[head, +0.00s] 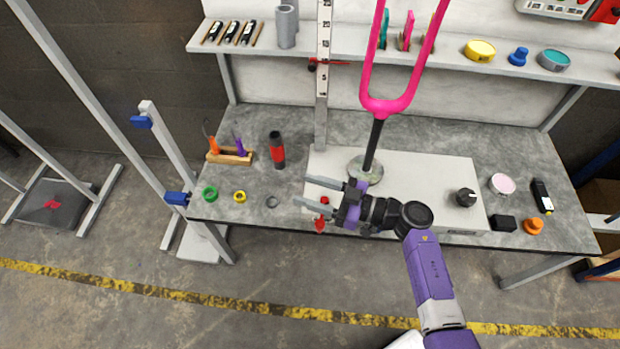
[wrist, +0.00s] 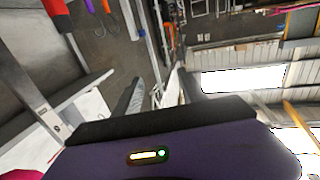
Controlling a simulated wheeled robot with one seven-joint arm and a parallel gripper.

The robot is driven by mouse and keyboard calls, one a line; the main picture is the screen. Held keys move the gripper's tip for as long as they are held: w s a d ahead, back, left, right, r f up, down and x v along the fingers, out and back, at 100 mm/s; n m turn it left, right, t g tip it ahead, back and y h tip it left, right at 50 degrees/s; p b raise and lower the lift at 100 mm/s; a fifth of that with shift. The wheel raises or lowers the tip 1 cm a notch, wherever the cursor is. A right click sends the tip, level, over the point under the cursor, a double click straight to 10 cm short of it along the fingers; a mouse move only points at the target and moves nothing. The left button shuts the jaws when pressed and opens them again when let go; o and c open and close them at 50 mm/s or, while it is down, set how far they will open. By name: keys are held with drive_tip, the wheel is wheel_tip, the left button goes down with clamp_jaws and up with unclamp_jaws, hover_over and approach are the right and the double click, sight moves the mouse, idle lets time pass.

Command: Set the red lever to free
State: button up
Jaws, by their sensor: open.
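The red lever (head: 320,225) shows small at the front left edge of a low white box (head: 430,175) on the bench. A small red spot (head: 325,200) shows just above it, between my gripper's jaws and the lever. My gripper (head: 302,191) is open, with its two grey fingers pointing left, above and slightly left of the lever. I cannot tell any contact, and nothing is between the fingers. A grey finger (wrist: 130,100) also shows in the wrist view. The lever's setting and any labels are too small to read.
A pink fork (head: 390,105) stands on a dark post on the box, close behind my gripper. A black knob (head: 466,197) is at the box's right. A red-black bottle (head: 277,150) and small rings lie left. A grey upright (head: 322,90) stands behind.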

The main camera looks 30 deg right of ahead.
drive_tip(key=shift+r, duration=1.5)
drive_tip(key=shift+c, duration=0.4)
